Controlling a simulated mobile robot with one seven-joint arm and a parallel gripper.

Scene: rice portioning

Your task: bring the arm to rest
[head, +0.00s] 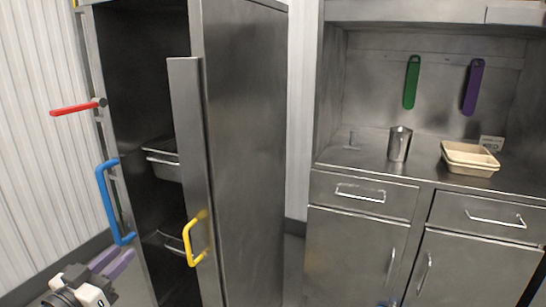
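My gripper (116,258) is at the bottom left corner of the head view, low in front of the steel cabinet (245,150). Its white and black body shows, with a greyish and a purplish bar pointing up and right from it. The two bars lie close together, and I cannot tell whether they are both fingers or whether something is between them. The rest of my arm is out of view.
The cabinet's narrow door stands ajar, with a yellow handle (189,240); steel pans (163,165) sit inside. Blue (105,205) and red (75,109) handles stick out at left. The right counter holds a steel cup (399,145) and beige tray (468,152), below green (411,82) and purple (473,87) hanging utensils.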

